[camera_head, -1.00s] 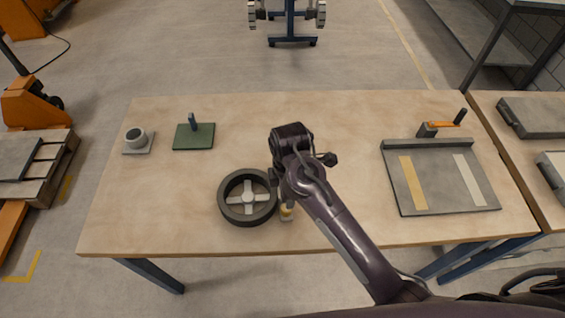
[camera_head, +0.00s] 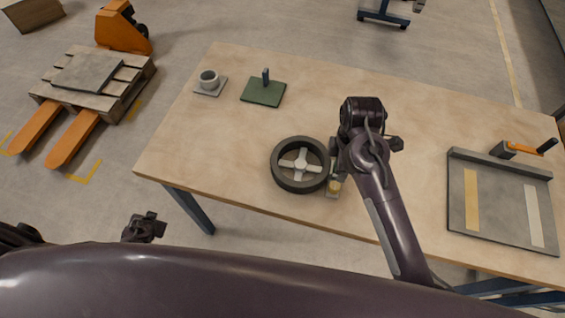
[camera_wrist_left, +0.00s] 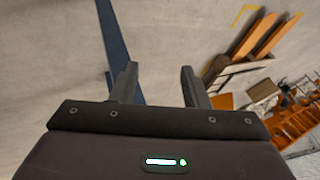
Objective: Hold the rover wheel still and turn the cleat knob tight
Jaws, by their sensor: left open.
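The rover wheel (camera_head: 300,165), a dark ring with pale spokes, lies flat near the table's front edge. A small yellowish part on a pale base (camera_head: 334,187) sits against its right side; it may be the cleat knob, but the arm partly covers it. My right gripper (camera_head: 338,168) points down at the wheel's right edge beside that part. Its fingers are mostly hidden, so its jaws and any contact cannot be made out. My left gripper (camera_head: 146,222) is off the table, front left, away from the wheel. The left wrist view shows its fingers (camera_wrist_left: 160,70) apart and empty.
A grey tray with two strips (camera_head: 499,205) and an orange-handled part (camera_head: 524,149) are at the right. The table's left front is clear.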

